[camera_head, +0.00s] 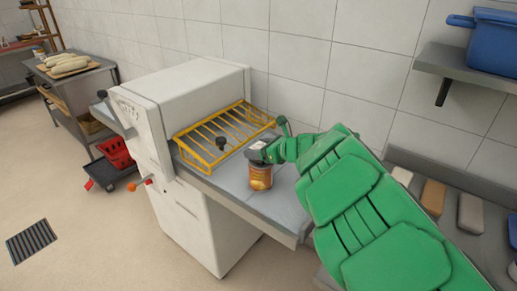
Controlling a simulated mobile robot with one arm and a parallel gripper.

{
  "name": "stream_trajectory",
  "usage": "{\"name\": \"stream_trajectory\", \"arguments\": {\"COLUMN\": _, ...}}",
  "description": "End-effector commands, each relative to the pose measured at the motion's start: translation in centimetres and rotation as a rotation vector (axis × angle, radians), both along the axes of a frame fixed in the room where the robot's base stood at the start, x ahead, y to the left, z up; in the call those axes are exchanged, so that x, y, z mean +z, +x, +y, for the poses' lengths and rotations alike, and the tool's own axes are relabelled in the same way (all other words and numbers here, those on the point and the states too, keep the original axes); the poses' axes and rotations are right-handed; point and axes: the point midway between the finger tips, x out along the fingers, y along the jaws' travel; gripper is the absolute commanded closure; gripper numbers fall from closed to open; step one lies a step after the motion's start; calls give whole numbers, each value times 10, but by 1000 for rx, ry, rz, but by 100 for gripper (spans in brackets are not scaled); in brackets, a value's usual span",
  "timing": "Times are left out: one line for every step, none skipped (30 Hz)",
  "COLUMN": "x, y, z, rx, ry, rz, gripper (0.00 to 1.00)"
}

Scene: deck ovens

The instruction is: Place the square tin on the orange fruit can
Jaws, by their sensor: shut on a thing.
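The orange fruit can (260,179) stands upright on the grey belt of a white machine, with an orange label. My green arm reaches in from the lower right. My gripper (268,150) is directly above the can and is shut on the square tin (259,155), a small grey, dark-edged shape at its fingers. The tin is over the can's top; I cannot tell from this view whether they touch. The finger tips are small and partly hidden.
A yellow wire guard (222,137) with a black knob stands on the machine (185,95) just behind the can. The belt's right part is bare. Several blocks (433,197) lie on a counter at right. A blue crate (492,42) sits on a wall shelf.

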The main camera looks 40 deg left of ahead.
Motion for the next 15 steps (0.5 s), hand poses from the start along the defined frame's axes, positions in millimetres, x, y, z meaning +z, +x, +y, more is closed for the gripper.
{"name": "stream_trajectory", "arguments": {"x": -1, "y": 0, "z": 0, "rx": 0, "ry": 0, "rz": 0, "gripper": 70}}
{"name": "stream_trajectory", "arguments": {"x": -2, "y": 0, "z": 0, "rx": 0, "ry": 0, "rz": 0, "gripper": 70}}
{"name": "stream_trajectory", "arguments": {"x": -1, "y": 0, "z": 0, "rx": 0, "ry": 0, "rz": 0, "gripper": 26}}
{"name": "stream_trajectory", "arguments": {"x": -1, "y": 0, "z": 0, "rx": 0, "ry": 0, "rz": 0, "gripper": 21}}
{"name": "stream_trajectory", "arguments": {"x": -1, "y": 0, "z": 0, "rx": 0, "ry": 0, "rz": 0, "gripper": 17}}
{"name": "stream_trajectory", "arguments": {"x": -1, "y": 0, "z": 0, "rx": 0, "ry": 0, "rz": 0, "gripper": 10}}
{"name": "stream_trajectory", "arguments": {"x": -1, "y": 0, "z": 0, "rx": 0, "ry": 0, "rz": 0, "gripper": 6}}
{"name": "stream_trajectory", "arguments": {"x": -1, "y": 0, "z": 0, "rx": 0, "ry": 0, "rz": 0, "gripper": 6}}
{"name": "stream_trajectory", "arguments": {"x": -1, "y": 0, "z": 0, "rx": 0, "ry": 0, "rz": 0, "gripper": 6}}
{"name": "stream_trajectory", "arguments": {"x": -1, "y": 0, "z": 0, "rx": 0, "ry": 0, "rz": 0, "gripper": 6}}
{"name": "stream_trajectory", "arguments": {"x": -1, "y": 0, "z": 0, "rx": 0, "ry": 0, "rz": 0, "gripper": 6}}
{"name": "stream_trajectory", "arguments": {"x": -1, "y": 0, "z": 0, "rx": 0, "ry": 0, "rz": 0, "gripper": 6}}
{"name": "stream_trajectory", "arguments": {"x": -1, "y": 0, "z": 0, "rx": 0, "ry": 0, "rz": 0, "gripper": 6}}
{"name": "stream_trajectory", "arguments": {"x": -1, "y": 0, "z": 0, "rx": 0, "ry": 0, "rz": 0, "gripper": 6}}
{"name": "stream_trajectory", "arguments": {"x": -1, "y": 0, "z": 0, "rx": 0, "ry": 0, "rz": 0, "gripper": 6}}
